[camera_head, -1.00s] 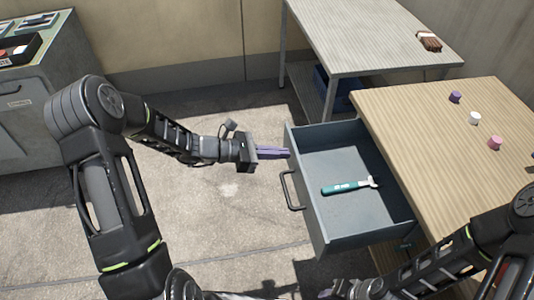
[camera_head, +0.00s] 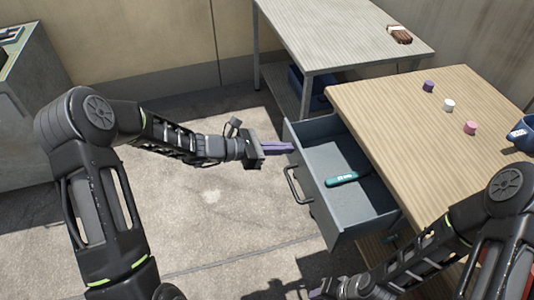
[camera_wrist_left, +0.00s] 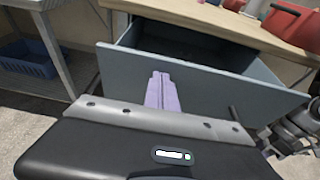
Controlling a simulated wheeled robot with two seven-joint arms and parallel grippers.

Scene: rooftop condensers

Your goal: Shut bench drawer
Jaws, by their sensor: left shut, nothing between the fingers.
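The grey bench drawer (camera_head: 316,205) stands part-way out from under the wooden-topped bench (camera_head: 400,110). A teal-handled tool (camera_head: 342,179) lies inside, its far end hidden under the bench top. The drawer's dark bar handle (camera_head: 291,185) is on its front. My left gripper (camera_head: 290,147) is shut and empty, its purple fingertips at the drawer front near the far corner, beyond the handle. In the left wrist view the fingers (camera_wrist_left: 161,80) point at the drawer front (camera_wrist_left: 215,88); whether they touch is unclear. My right gripper (camera_head: 316,294) barely shows at the bottom edge.
Purple (camera_head: 428,86), white (camera_head: 448,105) and pink (camera_head: 469,128) small pieces and a blue container (camera_head: 522,134) stand on the bench. A grey table (camera_head: 335,40) stands behind, with a blue crate below. The floor left of the drawer is clear.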

